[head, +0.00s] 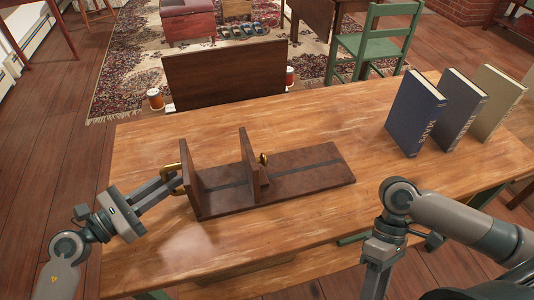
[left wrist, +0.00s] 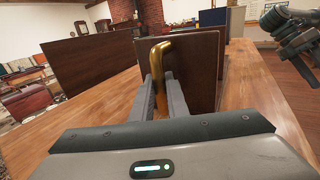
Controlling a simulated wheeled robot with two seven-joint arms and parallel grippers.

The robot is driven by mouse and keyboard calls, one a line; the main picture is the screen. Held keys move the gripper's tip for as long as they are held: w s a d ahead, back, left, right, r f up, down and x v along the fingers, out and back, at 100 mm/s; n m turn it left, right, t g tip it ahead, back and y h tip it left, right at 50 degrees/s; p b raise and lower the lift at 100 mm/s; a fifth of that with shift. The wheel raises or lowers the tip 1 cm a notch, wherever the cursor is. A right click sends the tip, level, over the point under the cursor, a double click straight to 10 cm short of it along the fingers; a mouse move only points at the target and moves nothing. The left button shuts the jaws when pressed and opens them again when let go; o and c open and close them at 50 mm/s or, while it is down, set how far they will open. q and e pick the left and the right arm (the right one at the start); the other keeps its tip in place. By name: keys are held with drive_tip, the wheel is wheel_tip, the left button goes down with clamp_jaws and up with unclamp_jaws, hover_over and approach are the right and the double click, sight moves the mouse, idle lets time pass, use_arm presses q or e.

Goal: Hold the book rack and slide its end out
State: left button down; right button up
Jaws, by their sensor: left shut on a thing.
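The book rack (head: 318,178) is dark wood and lies on the table, with a dark slot along its base. Its fixed end (head: 192,185) stands upright at the left and carries a brass handle. Its other end (head: 247,158) stands upright near the middle of the base, with a brass knob on its right side. My left gripper (head: 178,184) is shut on the brass handle (left wrist: 162,60) at the left end; the left wrist view shows the fingers on either side of it. My right arm is at the lower right of the head view; its fingertips are not visible.
Three books, blue (head: 414,114), dark grey (head: 458,108) and beige (head: 497,100), stand upright at the table's right. The wooden table (head: 320,120) is clear between rack and books. A dark wooden panel (head: 222,76) stands behind the table's far edge. A green chair (head: 378,45) is beyond.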

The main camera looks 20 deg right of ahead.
drive_tip(key=w+a+r+n+t, duration=0.35)
drive_tip(key=w+r+n, duration=0.25)
drive_tip(key=w+r, duration=0.45)
drive_tip(key=n+t, duration=0.7)
drive_tip(key=n, duration=0.1)
approach(266, 156)
wheel_tip(266, 156, up, 2)
drive_tip(key=d, duration=0.1)
drive_tip(key=shift+s+d+r, duration=0.1)
drive_tip(key=shift+s+d, duration=0.05)
drive_tip(key=shift+s, duration=0.1)
drive_tip(key=x, duration=1.2)
clamp_jaws()
